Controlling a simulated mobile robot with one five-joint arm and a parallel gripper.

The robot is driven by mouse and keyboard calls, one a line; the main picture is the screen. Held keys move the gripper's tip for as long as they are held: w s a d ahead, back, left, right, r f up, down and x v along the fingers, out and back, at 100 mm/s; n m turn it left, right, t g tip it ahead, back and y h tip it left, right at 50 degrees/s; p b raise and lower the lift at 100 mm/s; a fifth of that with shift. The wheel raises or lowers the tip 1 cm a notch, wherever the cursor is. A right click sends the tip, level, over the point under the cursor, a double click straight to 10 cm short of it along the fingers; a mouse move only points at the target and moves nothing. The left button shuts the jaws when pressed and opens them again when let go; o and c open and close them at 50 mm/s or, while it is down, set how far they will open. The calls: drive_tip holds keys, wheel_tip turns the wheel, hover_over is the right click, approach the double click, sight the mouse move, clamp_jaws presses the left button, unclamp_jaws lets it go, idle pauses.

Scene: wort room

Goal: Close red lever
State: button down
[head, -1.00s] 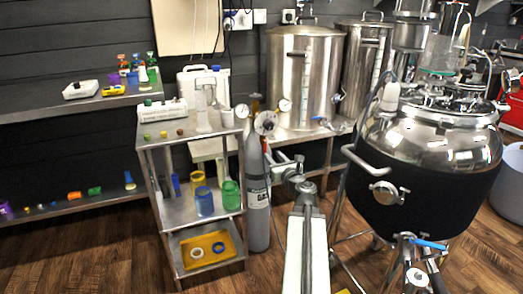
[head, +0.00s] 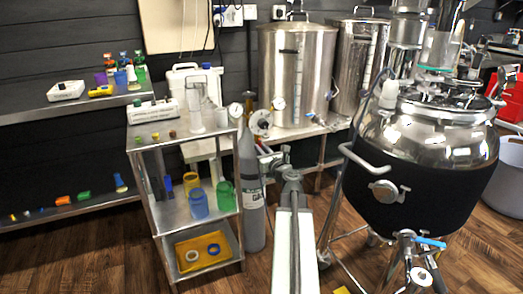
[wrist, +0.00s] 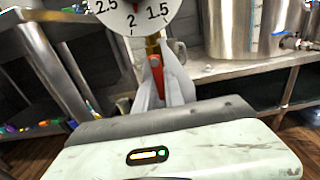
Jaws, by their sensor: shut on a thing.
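A red lever (wrist: 156,68) sits just below a round pressure gauge (wrist: 133,15) with a white dial, on a brass fitting, in the wrist view. My gripper (wrist: 161,85) has its pale fingers closed around the lever, one on each side. The lever points downward and its lower end is between the fingers. In the head view, the grey gas cylinder (head: 251,190) that carries the gauges stands beside the steel shelf. My gripper (head: 267,152) is by the cylinder's top there, small and partly hidden, and the lever cannot be made out clearly.
A steel shelf unit (head: 147,190) with jars and a yellow tray stands left of the cylinder. Large steel kettles (head: 297,75) stand on a bench behind. A black-jacketed vessel (head: 425,180) is close on the right. Wooden floor shows between them.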

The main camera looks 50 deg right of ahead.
drive_tip(key=shift+s+d+r+n+p, duration=0.2)
drive_tip(key=shift+d+r+n+p, duration=0.3)
drive_tip(key=shift+n, duration=2.5)
drive_tip(key=shift+s+d+r+n+p, duration=0.25)
drive_tip(key=shift+d+r+n+p, duration=0.25)
drive_tip(key=shift+n, duration=2.5)
drive_tip(key=shift+s+d+r+n+p, duration=0.2)
drive_tip(key=shift+d+r+n+p, duration=0.3)
drive_tip(key=shift+n, duration=2.5)
drive_tip(key=shift+a, duration=0.1)
drive_tip(key=c, duration=1.4)
unclamp_jaws()
drive_tip(key=shift+c, duration=0.2)
